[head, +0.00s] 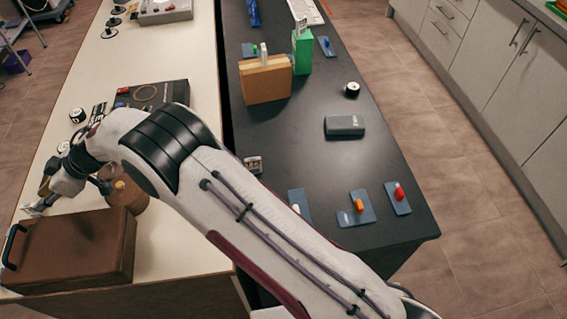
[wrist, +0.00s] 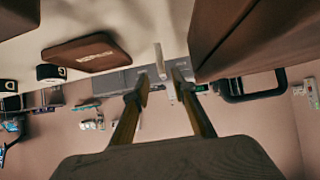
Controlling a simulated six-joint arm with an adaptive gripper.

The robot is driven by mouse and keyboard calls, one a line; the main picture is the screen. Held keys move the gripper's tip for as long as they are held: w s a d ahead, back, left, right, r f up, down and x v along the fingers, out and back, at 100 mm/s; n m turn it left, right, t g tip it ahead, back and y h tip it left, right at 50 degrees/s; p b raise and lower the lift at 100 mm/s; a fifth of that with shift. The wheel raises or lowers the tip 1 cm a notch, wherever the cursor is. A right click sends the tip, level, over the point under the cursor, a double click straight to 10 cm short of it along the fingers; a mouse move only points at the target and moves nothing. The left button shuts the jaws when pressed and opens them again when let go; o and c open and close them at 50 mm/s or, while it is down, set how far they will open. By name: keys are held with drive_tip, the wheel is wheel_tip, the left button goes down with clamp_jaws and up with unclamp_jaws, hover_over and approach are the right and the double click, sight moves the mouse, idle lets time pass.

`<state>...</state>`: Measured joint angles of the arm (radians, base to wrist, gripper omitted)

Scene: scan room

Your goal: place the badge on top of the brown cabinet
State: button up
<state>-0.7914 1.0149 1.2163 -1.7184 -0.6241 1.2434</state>
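The brown cabinet (head: 75,240) lies at the front left of the pale bench, a box with a dark handle at its left end. In the wrist view the cabinet (wrist: 240,35) fills the upper right. My gripper (head: 38,205) is low over the bench, just behind the cabinet's far left corner. In the wrist view my gripper (wrist: 163,85) is open, its fingers apart. A thin pale upright piece (wrist: 159,60) shows between and beyond the fingertips. It may be the badge seen edge-on; I cannot tell, and no contact with the fingers is clear.
Black-and-white rolls (head: 78,115) and a dark device (head: 150,93) are farther back. The cabinet's top looks bare.

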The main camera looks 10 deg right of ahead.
drive_tip(key=w+d+r+m+t+h, duration=0.1)
drive_tip(key=w+d+r+m+t, duration=0.55)
drive_tip(key=w+d+r, duration=1.1)
drive_tip(key=d+r+m+t+h, duration=0.25)
drive_tip(key=d+r, duration=0.35)
drive_tip(key=d, duration=0.5)
drive_tip(key=d+r+m+t+h, duration=0.1)
drive_tip(key=d+r+t+h, duration=0.35)
drive_tip(key=d, duration=0.75)
drive_tip(key=s+d+r+m+g+h, duration=0.1)
drive_tip(key=s+d+m+g+h, duration=0.15)
drive_tip(key=s+d, duration=0.7)
drive_tip(key=s+d+r+m+g+h, duration=0.1)
drive_tip(key=s+d+m, duration=0.35)
drive_tip(key=d, duration=0.75)
drive_tip(key=s+d+f+g, duration=0.1)
drive_tip(key=s+d+f, duration=0.1)
drive_tip(key=s, duration=0.6)
drive_tip(key=s+d+f+g, duration=0.1)
drive_tip(key=s+f, duration=0.3)
drive_tip(key=s, duration=0.5)
drive_tip(key=s+d+f+m+g, duration=0.1)
drive_tip(key=s+d+f+g, duration=0.1)
drive_tip(key=s, duration=0.7)
drive_tip(key=shift+s+d+f, duration=0.25)
drive_tip(key=shift+d+f, duration=0.1)
drive_tip(key=shift+f, duration=0.25)
